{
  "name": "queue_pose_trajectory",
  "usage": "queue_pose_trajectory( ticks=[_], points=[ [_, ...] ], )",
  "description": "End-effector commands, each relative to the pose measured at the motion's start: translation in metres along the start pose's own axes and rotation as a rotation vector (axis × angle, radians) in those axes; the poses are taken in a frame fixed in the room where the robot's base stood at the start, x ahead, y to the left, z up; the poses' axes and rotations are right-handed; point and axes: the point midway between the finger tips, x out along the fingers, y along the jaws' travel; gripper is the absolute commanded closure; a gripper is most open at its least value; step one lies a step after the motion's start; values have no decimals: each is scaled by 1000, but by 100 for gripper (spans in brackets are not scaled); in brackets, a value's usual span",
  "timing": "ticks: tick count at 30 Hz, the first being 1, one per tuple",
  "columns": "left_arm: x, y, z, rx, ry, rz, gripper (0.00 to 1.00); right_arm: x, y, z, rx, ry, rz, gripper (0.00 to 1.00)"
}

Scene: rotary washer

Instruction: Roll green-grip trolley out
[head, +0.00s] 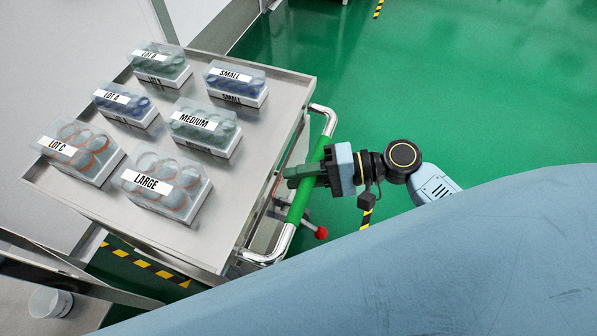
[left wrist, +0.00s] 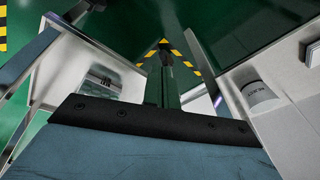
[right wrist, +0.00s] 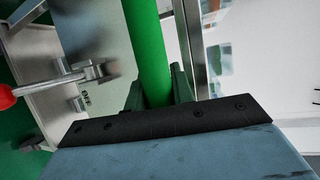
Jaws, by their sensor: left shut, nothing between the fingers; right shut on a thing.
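The trolley (head: 268,120) is a steel cart with a flat tray top, at the left of the head view. Its push handle carries a green grip (head: 300,204) on the tray's right side. My right gripper (head: 305,172) is closed around the green grip near its middle. In the right wrist view the green grip (right wrist: 150,50) runs down between the two fingers. My left gripper (left wrist: 163,85) shows only in the left wrist view. Its fingers are together and empty, above the green floor. A red knob (head: 321,232) on a lever sits below the handle.
Several clear-lidded boxes stand on the tray, including LARGE (head: 160,185), MEDIUM (head: 203,128) and SMALL (head: 236,84). A white cup (head: 50,302) stands on a surface at lower left. Yellow-black floor tape (head: 150,262) runs below the trolley. Green floor right of the handle is open.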

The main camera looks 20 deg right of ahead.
Motion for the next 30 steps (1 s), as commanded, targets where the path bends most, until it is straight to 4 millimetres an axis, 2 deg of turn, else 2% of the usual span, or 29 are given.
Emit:
queue_pose_trajectory(
  ticks=[6, 7, 12, 20, 23, 26, 30],
  points=[
    [0, 0, -1, 0, 3, 0, 100, -1, 1, 0, 0, -1, 2, 100],
    [0, 0, -2, 0, 4, 0, 100, -1, 1, 0, 0, -1, 2, 74],
    [0, 0, -4, 0, 8, 0, 100, -1, 0, 0, 0, 1, 2, 54],
    [0, 0, -5, 0, 9, 0, 100, -1, 0, 0, 0, 1, 1, 54],
    [-1, 0, -5, -1, 10, 0, 100, -8, 0, 0, 2, 2, 2, 54],
    [0, -1, -3, -1, 12, -1, 100, -22, 0, 0, 2, 2, 3, 54],
    [10, -6, 5, -2, -1, -7, 100, -52, 0, 0, 2, 2, 5, 54]
  ],
)
